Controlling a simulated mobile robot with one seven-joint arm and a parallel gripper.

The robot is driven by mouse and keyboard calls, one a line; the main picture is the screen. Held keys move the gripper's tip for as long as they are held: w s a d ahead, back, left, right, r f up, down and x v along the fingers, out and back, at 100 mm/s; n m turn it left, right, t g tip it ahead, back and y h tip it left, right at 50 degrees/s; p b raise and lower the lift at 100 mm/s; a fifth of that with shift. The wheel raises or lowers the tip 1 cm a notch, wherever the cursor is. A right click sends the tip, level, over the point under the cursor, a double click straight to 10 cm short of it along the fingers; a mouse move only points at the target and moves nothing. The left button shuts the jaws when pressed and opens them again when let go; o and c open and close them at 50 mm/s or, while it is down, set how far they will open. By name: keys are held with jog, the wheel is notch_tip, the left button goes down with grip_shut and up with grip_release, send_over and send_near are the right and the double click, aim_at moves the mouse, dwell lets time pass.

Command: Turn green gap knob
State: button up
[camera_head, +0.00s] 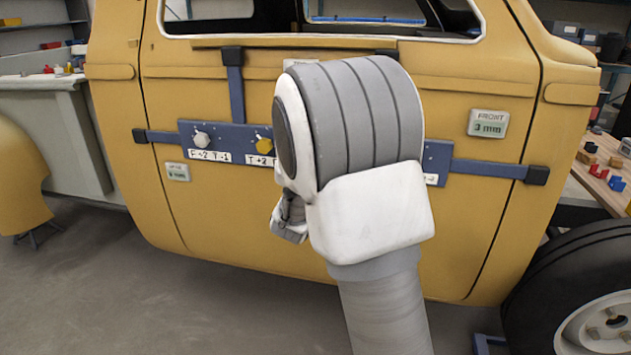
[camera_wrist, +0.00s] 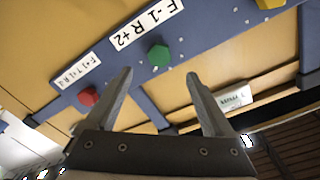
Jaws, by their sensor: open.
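The green knob (camera_wrist: 158,56) is a small faceted knob on a blue bar (camera_wrist: 205,45). In the wrist view it shows just beyond and between my fingertips. My gripper (camera_wrist: 159,74) is open and empty, with a finger on either side of the line to the green knob. I cannot tell how much depth lies between the fingertips and the knob. A white label (camera_wrist: 147,24) beside the knob reads "F -1 R +2". In the head view the green knob is hidden behind my arm.
A red knob (camera_wrist: 88,97) and a yellow knob (camera_wrist: 270,3) flank the green one. The head view shows a white knob (camera_head: 202,140) and the blue bar strapped across a yellow car door (camera_head: 350,270). A "FRONT 3 mm" sign (camera_head: 488,124) is at right.

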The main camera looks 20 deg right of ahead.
jog(key=v, duration=0.8)
jog(key=shift+s+p, duration=0.15)
jog(key=shift+p, duration=0.3)
jog(key=shift+a, duration=0.15)
jog(key=s+a+r+n+g+y, duration=0.2)
jog(key=s+a+r+n+y, duration=0.2)
jog(key=s+a+n+y, duration=0.6)
jog(key=s+f+n+g, duration=0.1)
jog(key=s+n+g, duration=0.15)
jog(key=s, duration=0.65)
jog(key=s+f+n+g, duration=0.2)
jog(key=s+g, duration=0.2)
jog(key=s, duration=0.5)
notch_tip(320, 180, up, 18)
jog(key=s+d+p, duration=0.1)
jog(key=p, duration=1.7)
